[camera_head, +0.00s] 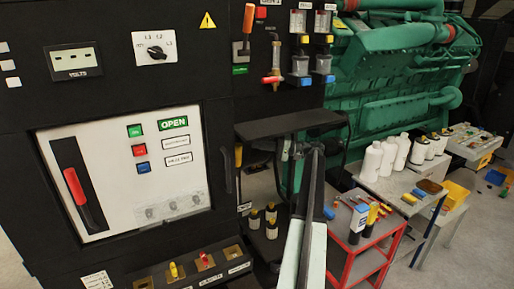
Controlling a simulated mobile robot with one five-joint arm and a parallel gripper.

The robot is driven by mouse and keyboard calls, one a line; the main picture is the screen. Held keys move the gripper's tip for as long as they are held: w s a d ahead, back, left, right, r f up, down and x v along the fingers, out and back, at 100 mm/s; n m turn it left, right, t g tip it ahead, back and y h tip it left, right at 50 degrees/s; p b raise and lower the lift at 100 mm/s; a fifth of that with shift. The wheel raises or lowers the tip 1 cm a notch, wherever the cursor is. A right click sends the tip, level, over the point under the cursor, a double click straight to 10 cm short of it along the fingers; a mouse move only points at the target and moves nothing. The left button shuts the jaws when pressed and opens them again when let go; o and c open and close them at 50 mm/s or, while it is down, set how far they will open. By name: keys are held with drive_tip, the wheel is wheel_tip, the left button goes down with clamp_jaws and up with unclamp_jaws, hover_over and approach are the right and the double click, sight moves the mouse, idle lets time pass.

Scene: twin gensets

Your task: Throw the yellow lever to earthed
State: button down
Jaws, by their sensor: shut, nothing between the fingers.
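The yellow lever (174,270) is small and sits in a brass-coloured plate on the sloping black ledge at the bottom of the left cabinet. It stands roughly upright; its position labels are too small to read. A red lever (205,259) stands in a similar plate just to its right. My arm reaches up from the bottom centre, and my gripper (317,149) is at its far end, small and dark, in front of the black shelf area. It is shut and empty, well up and to the right of the yellow lever, not touching it.
A white breaker panel (125,175) with a red-handled lever (75,187) is above the ledge. Small bottles (271,212) stand right of the ledge. A red cart (350,262) with tools and a table of white bottles (372,162) stand right. Grey floor (480,240) shows at far right.

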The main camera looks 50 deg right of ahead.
sight(237, 165)
drive_tip(key=w+a, duration=0.2)
drive_tip(key=a, duration=0.5)
drive_tip(key=shift+w, duration=0.4)
drive_tip(key=shift+d, duration=0.1)
